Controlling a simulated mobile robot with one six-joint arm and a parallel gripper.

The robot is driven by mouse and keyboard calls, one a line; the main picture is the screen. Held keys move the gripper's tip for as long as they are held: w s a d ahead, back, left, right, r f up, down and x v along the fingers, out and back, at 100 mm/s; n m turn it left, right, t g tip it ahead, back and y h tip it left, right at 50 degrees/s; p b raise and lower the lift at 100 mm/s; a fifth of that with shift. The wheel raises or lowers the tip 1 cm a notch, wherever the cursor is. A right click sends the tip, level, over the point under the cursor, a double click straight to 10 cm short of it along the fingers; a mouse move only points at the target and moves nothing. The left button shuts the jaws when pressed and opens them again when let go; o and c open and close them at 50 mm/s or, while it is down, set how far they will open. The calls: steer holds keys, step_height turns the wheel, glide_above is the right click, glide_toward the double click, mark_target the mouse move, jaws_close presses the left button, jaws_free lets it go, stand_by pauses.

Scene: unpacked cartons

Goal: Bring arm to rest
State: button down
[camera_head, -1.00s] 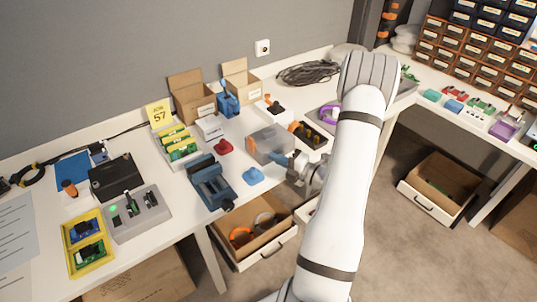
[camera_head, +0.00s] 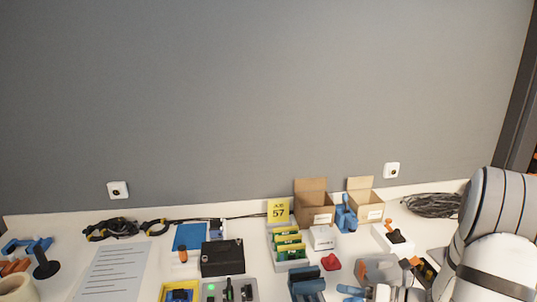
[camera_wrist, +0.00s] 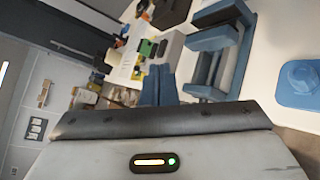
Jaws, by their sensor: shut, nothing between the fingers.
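My white and grey arm (camera_head: 492,265) fills the lower right of the head view. The blue fingers of my gripper (camera_head: 352,292) show near the bottom edge there, beside the vise. In the wrist view the blue fingers of my gripper (camera_wrist: 158,84) are together, with nothing between them. The blue vise (camera_wrist: 218,45) stands just right of the fingers in that view. It also shows, cut off by the bottom edge, in the head view (camera_head: 306,284).
A blue item (camera_wrist: 302,82) lies right of the vise in the wrist view. Two open cartons (camera_head: 314,209) (camera_head: 365,205), a job card (camera_head: 278,211) and a black box (camera_head: 222,258) stand on the white bench. The bench (camera_head: 62,235) meets a grey wall behind.

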steer(key=s+a+r+n+g+h, duration=0.5)
steer(key=s+a+n+g, duration=0.55)
steer(key=n, duration=0.75)
steer(key=s+d+r+n+t+h, duration=0.2)
steer(key=s+r+n+h, duration=0.1)
steer(key=n, duration=0.5)
steer(key=s+d+r+n+t+h+p, duration=0.1)
steer(key=s+d+r+n+t+h, duration=0.1)
steer(key=n+h, duration=0.3)
steer(key=s+r+n+t, duration=0.1)
steer(key=n, duration=0.2)
steer(key=shift+s+d+r, duration=0.15)
steer(key=shift+s+d, duration=0.2)
steer(key=shift+a+n, duration=0.1)
steer(key=shift+n, duration=0.2)
